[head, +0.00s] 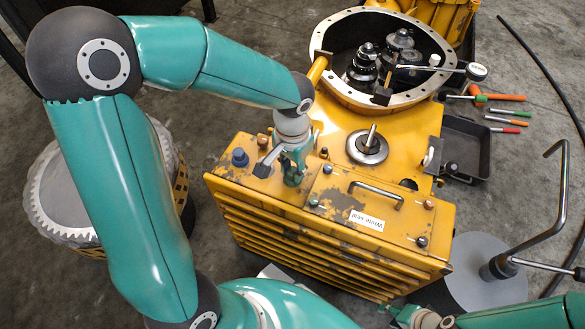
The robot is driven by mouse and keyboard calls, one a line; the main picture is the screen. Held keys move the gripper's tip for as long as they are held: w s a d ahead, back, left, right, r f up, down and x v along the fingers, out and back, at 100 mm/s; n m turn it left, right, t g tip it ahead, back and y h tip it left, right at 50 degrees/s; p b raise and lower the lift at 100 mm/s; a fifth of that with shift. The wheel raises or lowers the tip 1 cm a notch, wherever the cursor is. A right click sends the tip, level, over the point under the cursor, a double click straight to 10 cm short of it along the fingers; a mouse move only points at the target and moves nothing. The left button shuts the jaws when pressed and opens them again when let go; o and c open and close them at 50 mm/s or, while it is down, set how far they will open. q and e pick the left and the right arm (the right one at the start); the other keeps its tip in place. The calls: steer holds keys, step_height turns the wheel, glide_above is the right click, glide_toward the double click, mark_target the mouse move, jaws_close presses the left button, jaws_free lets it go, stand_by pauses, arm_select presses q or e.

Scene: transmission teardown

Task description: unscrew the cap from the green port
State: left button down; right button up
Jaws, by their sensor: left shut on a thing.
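My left gripper (292,176) points down at the top of the yellow housing (335,205), near its left back part. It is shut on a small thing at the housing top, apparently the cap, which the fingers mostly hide. The green port under it cannot be made out clearly. A blue cap (240,157) stands to the left of the gripper, apart from it. My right gripper (393,312) is at the bottom edge, partly cut off and in front of the housing; its fingers are not clear.
A handle (376,192) and a white label (366,220) sit on the housing top. Behind is an open round casing (322,45) with gears. A dark tray (478,135) and several tools lie right. A grey round stand (480,265) with a bent bar stands front right.

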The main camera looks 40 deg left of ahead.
arm_select(q)
steer(key=shift+w, duration=0.1)
steer(key=n+b, duration=0.1)
steer(key=n, duration=0.1)
steer(key=shift+f+n+b, duration=0.15)
steer(key=shift+n+b, duration=0.25)
steer(key=shift+n, duration=0.6)
steer(key=shift+r+n, duration=0.2)
steer(key=shift+n, duration=0.4)
steer(key=n+b, duration=0.1)
steer(key=n, duration=0.1)
steer(key=shift+f+n+b, duration=0.15)
steer(key=shift+n+b, duration=0.15)
steer(key=shift+b, duration=0.1)
steer(key=c, duration=1.3)
jaws_free()
steer(key=shift+n, duration=0.3)
steer(key=o, duration=1)
steer(key=shift+c, duration=0.2)
